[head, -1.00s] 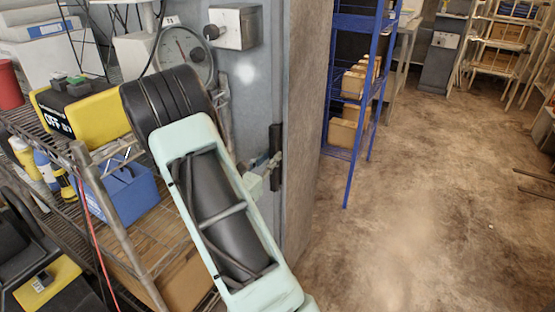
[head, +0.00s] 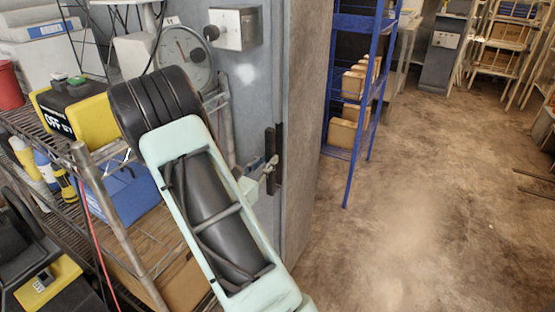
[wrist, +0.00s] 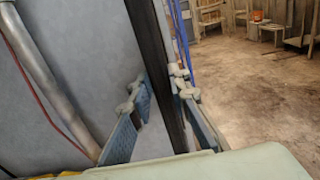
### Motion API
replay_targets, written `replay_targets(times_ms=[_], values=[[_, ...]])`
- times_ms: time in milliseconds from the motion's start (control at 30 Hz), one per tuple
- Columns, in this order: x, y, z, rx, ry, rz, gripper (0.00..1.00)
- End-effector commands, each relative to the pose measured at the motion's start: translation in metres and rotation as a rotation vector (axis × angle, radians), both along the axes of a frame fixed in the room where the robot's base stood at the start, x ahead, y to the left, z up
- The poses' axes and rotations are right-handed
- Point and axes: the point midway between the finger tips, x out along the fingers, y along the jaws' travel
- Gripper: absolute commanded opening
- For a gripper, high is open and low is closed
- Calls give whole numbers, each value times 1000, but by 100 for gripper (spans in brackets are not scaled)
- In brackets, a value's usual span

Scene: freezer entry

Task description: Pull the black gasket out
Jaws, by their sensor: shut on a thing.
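The black gasket (head: 270,142) is a short upright dark strip at the edge of the grey metal panel in the head view. In the wrist view the gasket (wrist: 158,62) runs as a long dark band from the top edge down between my fingers. My gripper (head: 268,167) is at the strip's lower half, shut on it. In the wrist view the gripper's (wrist: 164,92) two blue-grey fingers stand on either side of the band.
A wire rack (head: 95,190) with a yellow-and-black device (head: 85,115) and a blue box (head: 132,193) stands close on the left. A dial gauge (head: 186,55) hangs behind my arm. A blue shelf (head: 352,155) stands beyond the panel. The floor on the right is open.

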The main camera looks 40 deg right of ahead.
Motion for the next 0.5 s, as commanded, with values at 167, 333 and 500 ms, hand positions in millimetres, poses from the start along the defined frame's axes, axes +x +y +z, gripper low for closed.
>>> replay_targets(times_ms=[167,333,500], values=[[-3,9,1,-1,1,1,0],[-7,16,1,-1,1,1,0],[-10,24,1,-1,1,1,0]])
